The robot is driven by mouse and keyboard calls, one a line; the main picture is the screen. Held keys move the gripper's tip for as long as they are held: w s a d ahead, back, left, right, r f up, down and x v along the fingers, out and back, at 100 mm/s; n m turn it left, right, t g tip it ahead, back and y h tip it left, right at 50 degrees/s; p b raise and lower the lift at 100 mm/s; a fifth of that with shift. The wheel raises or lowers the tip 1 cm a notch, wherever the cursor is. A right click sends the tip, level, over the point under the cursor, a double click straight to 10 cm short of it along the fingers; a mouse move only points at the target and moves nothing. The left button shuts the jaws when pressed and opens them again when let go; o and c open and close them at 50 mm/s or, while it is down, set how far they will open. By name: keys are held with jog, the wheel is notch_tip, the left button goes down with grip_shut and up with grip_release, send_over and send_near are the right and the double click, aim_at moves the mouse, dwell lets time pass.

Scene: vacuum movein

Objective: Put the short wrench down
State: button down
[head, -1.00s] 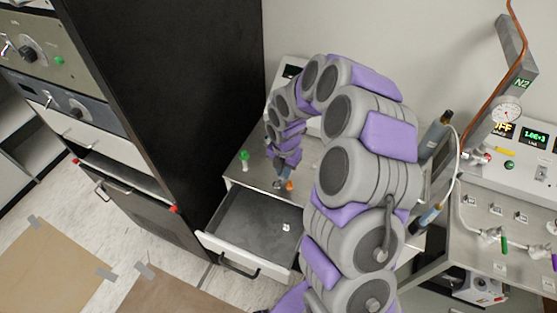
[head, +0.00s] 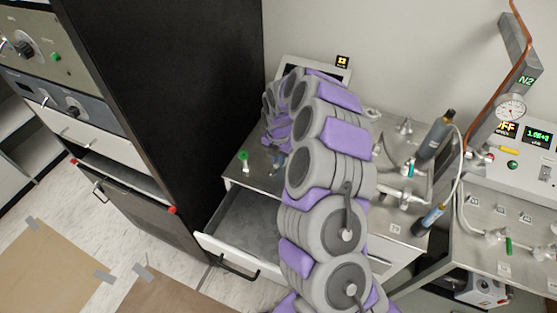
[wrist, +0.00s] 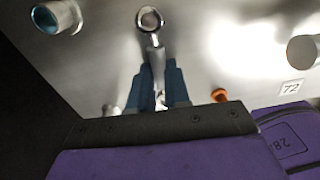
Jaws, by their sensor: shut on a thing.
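The short wrench (wrist: 154,52) is a small metal tool with a ring end, seen in the wrist view. My gripper (wrist: 158,82) is shut on its shaft between two dark blue fingers. The ring end points away from the gripper, over the grey metal top; I cannot tell whether it touches that surface. In the head view my gripper (head: 275,160) is small and low over the steel bench top (head: 261,181), just right of a green-capped part. The wrench is too small to make out clearly there.
An open drawer (head: 243,232) sits below the bench top. A green-capped post (head: 243,160) stands left of my gripper. A tall black cabinet (head: 165,110) stands at left.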

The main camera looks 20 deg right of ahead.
jog(key=shift+f, duration=0.3)
jog(key=shift+r, duration=0.1)
jog(key=c, duration=1.1)
grip_release()
